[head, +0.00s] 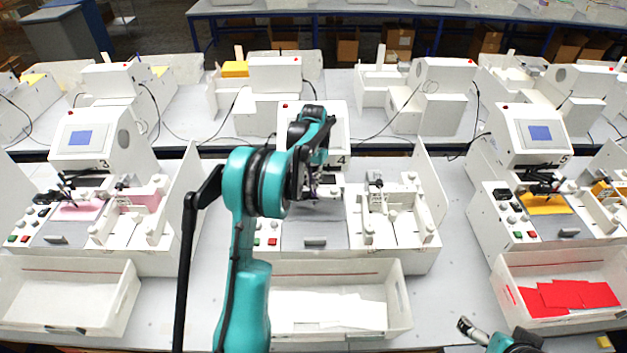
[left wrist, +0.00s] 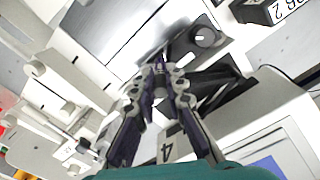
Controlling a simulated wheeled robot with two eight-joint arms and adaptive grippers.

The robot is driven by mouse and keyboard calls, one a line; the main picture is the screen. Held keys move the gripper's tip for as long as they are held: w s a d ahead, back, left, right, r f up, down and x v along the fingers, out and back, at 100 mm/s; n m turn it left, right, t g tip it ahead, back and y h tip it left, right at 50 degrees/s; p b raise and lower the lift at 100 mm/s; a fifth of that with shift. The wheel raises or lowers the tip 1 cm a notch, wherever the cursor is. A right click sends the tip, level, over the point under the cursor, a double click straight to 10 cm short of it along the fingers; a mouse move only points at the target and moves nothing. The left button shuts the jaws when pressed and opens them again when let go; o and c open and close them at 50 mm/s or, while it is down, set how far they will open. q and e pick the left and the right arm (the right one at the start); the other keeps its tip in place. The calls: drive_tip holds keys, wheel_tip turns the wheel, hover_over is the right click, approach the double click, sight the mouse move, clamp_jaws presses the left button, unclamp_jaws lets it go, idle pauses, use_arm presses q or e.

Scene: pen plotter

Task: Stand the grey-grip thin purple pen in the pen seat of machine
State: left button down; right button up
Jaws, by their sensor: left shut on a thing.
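Machine 4 (head: 338,128) stands in the middle of the head view, its front partly hidden by my left arm. My left gripper (head: 312,192) hangs over the machine's plotting area. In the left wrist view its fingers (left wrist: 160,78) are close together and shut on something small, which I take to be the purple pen. The pen is mostly hidden by the fingers, and I cannot make out its grey grip. The pen seat cannot be told apart clearly beneath the gripper. My right gripper (head: 468,328) is low at the front, away from the machine; its jaw opening is unclear.
A white tray with paper (head: 330,310) stands in front of machine 4. White side walls (head: 433,190) flank the machine. Similar machines stand left (head: 92,135) and right (head: 535,135). A tray with red sheets (head: 565,295) is at the lower right. Table between stations is clear.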

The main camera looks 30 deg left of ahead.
use_arm(q)
drive_tip(key=shift+f+b, duration=0.5)
drive_tip(key=shift+f, duration=0.2)
drive_tip(key=c, duration=1.5)
unclamp_jaws()
drive_tip(key=shift+r, duration=0.1)
wheel_tip(320, 180, up, 12)
drive_tip(key=shift+f, duration=0.1)
